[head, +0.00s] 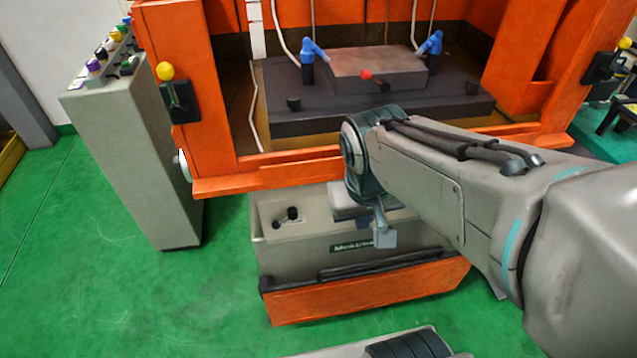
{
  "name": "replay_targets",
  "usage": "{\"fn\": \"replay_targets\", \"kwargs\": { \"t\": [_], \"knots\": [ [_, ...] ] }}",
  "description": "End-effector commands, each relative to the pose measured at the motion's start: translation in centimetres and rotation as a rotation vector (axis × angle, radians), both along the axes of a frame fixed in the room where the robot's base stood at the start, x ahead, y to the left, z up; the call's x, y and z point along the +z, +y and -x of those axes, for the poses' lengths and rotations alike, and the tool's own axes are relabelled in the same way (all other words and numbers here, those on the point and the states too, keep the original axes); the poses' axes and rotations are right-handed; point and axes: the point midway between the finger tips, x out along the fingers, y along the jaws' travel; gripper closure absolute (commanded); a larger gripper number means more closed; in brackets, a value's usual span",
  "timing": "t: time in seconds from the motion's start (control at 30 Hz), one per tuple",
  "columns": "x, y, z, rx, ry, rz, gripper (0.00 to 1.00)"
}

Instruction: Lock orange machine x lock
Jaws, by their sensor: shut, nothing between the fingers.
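The orange machine (222,95) fills the upper middle of the head view. A lever with a yellow knob (166,71) stands on a black plate on its left post. A second yellow-knobbed lever (624,43) is on the right post. A short red-tipped handle (372,77) sticks out from the grey block inside. No label shows which of these is the x lock. My gripper (383,238) hangs below my wrist, small and partly hidden. It is shut and empty, in front of the machine's lower front, apart from all these levers.
A grey control pedestal (130,150) with coloured knobs stands left of the machine. A grey bin (300,250) with an orange base sits below the machine. Blue nozzles (308,66) stand on the dark worktable (290,125). Green floor is clear at left.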

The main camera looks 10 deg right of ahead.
Motion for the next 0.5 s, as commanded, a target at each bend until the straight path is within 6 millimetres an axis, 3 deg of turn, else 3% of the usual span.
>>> {"fn": "replay_targets", "kwargs": {
  "t": [0.03,0.1,0.27,0.5],
  "knots": [
    [-2.6,0.2,-0.6,0.014,0.018,0.041,1.0],
    [-4.6,0.4,-1.6,0.026,0.039,0.113,1.0],
    [-8.6,1.3,-4.5,0.052,0.041,0.292,1.0],
    [-13.5,4.7,-9.7,0.089,-0.065,0.529,1.0]
  ]
}}
